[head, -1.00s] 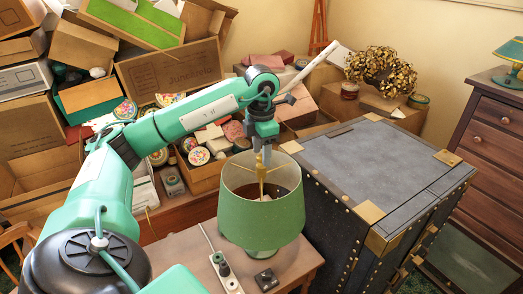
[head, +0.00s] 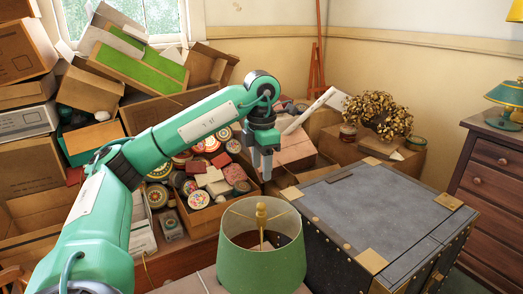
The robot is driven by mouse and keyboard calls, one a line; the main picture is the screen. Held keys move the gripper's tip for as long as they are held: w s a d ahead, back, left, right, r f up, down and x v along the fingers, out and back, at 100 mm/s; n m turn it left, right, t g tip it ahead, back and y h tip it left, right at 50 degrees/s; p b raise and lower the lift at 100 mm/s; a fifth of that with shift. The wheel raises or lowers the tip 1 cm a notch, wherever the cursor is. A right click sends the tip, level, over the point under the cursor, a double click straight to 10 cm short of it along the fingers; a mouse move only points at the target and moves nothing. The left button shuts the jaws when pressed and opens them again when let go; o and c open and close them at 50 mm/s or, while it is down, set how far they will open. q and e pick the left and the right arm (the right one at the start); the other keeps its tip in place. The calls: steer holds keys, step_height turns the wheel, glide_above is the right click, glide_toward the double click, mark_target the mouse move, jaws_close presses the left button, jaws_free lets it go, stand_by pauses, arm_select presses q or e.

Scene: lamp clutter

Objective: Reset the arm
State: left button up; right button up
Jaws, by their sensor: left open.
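My left arm comes in from the left, and its gripper (head: 262,172) points down above the green lamp. The gripper is open and empty, with its fingertips above and apart from the lamp's brass top knob. The lamp's green drum shade (head: 262,262) stands upright at the bottom centre, and its brass finial (head: 261,212) shows in the open top. The lamp's base is out of view below. My right gripper does not show.
A dark trunk (head: 375,215) with brass corners stands close right of the lamp. Open boxes with tins (head: 197,199) and piled cartons (head: 100,133) fill the left and back. A dresser (head: 495,180) with a small green lamp (head: 507,95) is at the right.

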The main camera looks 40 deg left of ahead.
arm_select(q)
steer(key=shift+r+p, duration=0.4)
steer(key=shift+r, duration=1)
